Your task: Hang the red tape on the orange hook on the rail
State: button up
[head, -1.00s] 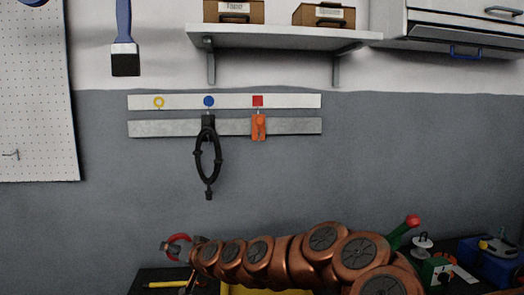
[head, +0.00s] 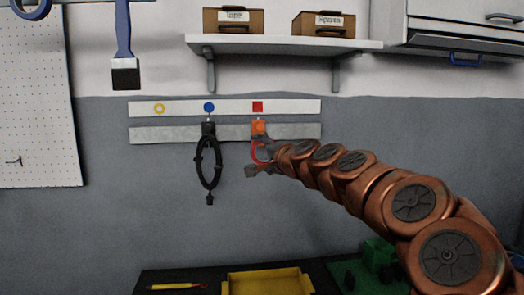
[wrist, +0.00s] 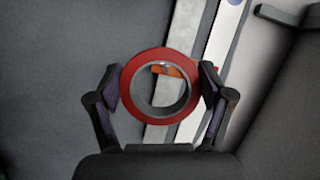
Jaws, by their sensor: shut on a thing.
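The red tape (wrist: 127,97) is a ring held between the two fingers of my gripper (wrist: 160,84) in the wrist view. In the head view, my gripper (head: 258,158) is up at the rail, with the red tape (head: 257,152) just below the orange hook (head: 259,127). The orange hook (wrist: 172,71) shows through the tape's opening in the wrist view. The hook sits on the grey rail (head: 165,134) under a red square mark. I cannot tell whether the tape touches the hook or is around it.
A shelf (head: 285,42) with two boxes is above. A yellow tray (head: 268,282) is on the bench below. The wall right of the rail is clear.

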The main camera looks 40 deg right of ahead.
jog(key=w+d+f, duration=0.1)
jog(key=w+d, duration=0.6)
jog(key=w, duration=0.2)
jog(key=shift+f, duration=0.4)
dwell(1.4)
dwell(0.6)
jog(key=o, duration=1.1)
jog(key=shift+c, duration=0.2)
jog(key=shift+s, duration=0.1)
jog(key=v, duration=1.2)
